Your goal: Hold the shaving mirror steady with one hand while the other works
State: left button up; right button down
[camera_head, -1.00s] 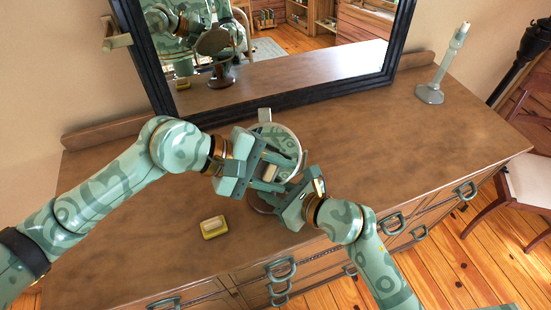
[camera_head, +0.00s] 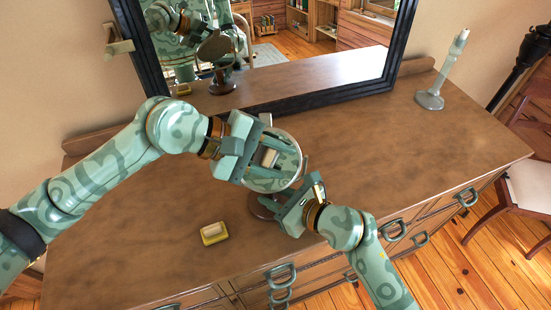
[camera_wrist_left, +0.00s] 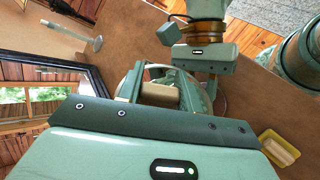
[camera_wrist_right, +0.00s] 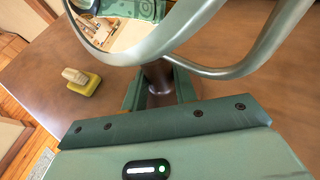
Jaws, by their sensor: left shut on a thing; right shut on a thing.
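The round shaving mirror (camera_head: 291,150) stands on the dresser top on a dark brown foot (camera_head: 261,208); its disc and curved metal frame also show in the right wrist view (camera_wrist_right: 235,62). My left gripper (camera_head: 268,156) is shut on a pale beige block (camera_wrist_left: 160,95) and holds it in front of the mirror's face; I cannot tell whether the block touches the glass. My right gripper (camera_wrist_right: 160,88) is low at the mirror, shut on its dark stem (camera_wrist_right: 158,75) below the disc. My grippers hide parts of the disc and stem in the head view.
A yellow block with a cream top (camera_head: 213,233) lies near the dresser's (camera_head: 400,150) front edge. A large dark-framed wall mirror (camera_head: 300,100) stands behind. A grey candlestick (camera_head: 430,98) stands at the back right. The dresser's right half is clear.

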pick_arm(q)
jog(key=shift+s+d+r, duration=0.1)
jog(key=shift+s+r, duration=0.8)
jog(key=shift+s, duration=0.3)
jog(key=shift+s+d+r, duration=0.1)
jog(key=shift+s+r, duration=0.75)
jog(key=shift+s, duration=0.35)
pick_arm(e)
jog(key=shift+f, duration=0.15)
pick_arm(q)
jog(key=shift+s+r, duration=0.45)
jog(key=shift+s, duration=0.2)
jog(key=shift+s+r, duration=0.4)
jog(key=shift+s, duration=0.2)
jog(key=shift+w, duration=0.1)
jog(key=shift+w+a+f, duration=0.1)
jog(key=shift+w+f, duration=0.55)
jog(key=shift+w, duration=0.25)
jog(key=shift+w+f, duration=0.65)
jog(key=shift+w, duration=0.25)
jog(key=shift+w+a+f, duration=0.1)
jog(key=shift+w+f, duration=0.55)
jog(key=shift+w, duration=0.25)
jog(key=shift+w+f, duration=0.6)
jog(key=shift+w, duration=0.2)
